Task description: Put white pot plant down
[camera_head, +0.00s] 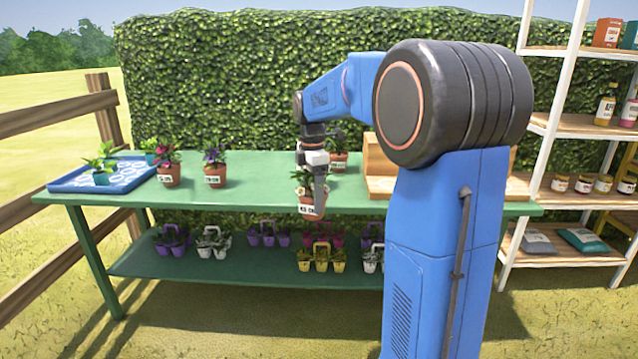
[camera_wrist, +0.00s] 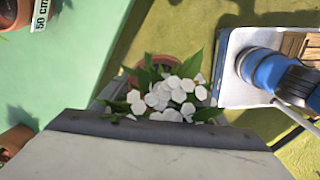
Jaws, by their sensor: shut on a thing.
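The white pot plant shows in the wrist view as a cluster of white flowers (camera_wrist: 165,98) with green leaves over a terracotta pot (camera_wrist: 177,60). In the head view its labelled pot (camera_head: 309,211) hangs by the front edge of the green table (camera_head: 255,200). My gripper (camera_head: 319,193) points down and is shut on this plant; its housing hides part of the plant in the wrist view. From above, the plant appears over the grass strip beside the table's edge.
Potted plants stand on the tabletop: a red-flowered one (camera_head: 168,175), a purple one (camera_head: 215,175) and one behind my gripper (camera_head: 338,161). A blue tray (camera_head: 75,183) is at the left, a wooden crate (camera_head: 380,160) at the right. Free tabletop lies left of my gripper.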

